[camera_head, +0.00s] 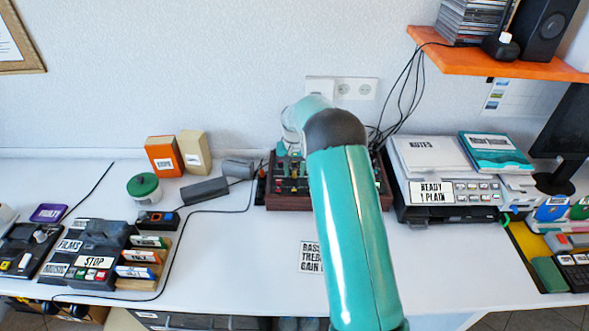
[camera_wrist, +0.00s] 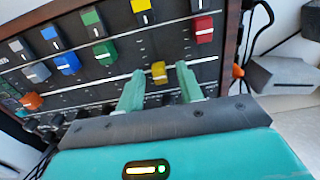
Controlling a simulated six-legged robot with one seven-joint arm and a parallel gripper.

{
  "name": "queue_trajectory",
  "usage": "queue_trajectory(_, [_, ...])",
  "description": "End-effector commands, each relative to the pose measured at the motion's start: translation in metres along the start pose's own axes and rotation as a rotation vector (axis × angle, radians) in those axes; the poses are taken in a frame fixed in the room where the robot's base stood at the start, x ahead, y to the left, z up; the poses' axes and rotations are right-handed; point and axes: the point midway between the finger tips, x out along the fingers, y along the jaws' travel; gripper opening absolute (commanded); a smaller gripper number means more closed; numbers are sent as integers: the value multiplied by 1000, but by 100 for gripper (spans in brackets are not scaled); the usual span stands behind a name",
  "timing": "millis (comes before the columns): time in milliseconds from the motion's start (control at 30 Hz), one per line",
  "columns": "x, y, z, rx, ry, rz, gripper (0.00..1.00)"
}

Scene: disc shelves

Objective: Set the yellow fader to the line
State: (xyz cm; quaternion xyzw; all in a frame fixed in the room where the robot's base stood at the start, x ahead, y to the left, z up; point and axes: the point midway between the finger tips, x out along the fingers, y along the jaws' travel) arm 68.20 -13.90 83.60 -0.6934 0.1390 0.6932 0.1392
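The yellow fader (camera_wrist: 159,72) is a small yellow knob on the dark mixer panel (camera_wrist: 115,25) in the wrist view. It sits between the two green fingertips of my gripper (camera_wrist: 160,78), which are apart with a gap on each side of it. A pale line (camera_wrist: 90,83) runs across the panel and passes close to the yellow fader; I cannot tell whether the knob is exactly on it. In the head view the wood-edged mixer (camera_head: 290,208) stands by the wall, partly behind my teal arm, which hides my gripper and the yellow fader.
Red (camera_wrist: 203,30), green (camera_wrist: 105,52), blue (camera_wrist: 67,63) and orange (camera_wrist: 32,100) knobs share the panel. A printer (camera_head: 440,200) stands right of the mixer, with black cables behind. A dark grey box (camera_head: 205,190) lies to the left.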

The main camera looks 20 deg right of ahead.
Motion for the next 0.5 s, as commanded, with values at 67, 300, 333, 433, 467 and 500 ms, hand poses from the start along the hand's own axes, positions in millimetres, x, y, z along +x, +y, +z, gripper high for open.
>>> queue_trajectory(67, [0, 0, 0, 0, 0, 0, 36])
queue_trajectory(300, [-4, 0, -1, 0, 1, 0, 36])
queue_trajectory(333, [-6, 0, -1, 0, 2, 0, 36])
queue_trajectory(433, [-19, 0, -1, 0, 2, 0, 36])
queue_trajectory(467, [-24, 0, -1, 0, 4, 0, 36])
queue_trajectory(500, [-32, 0, -1, 0, 4, 0, 36])
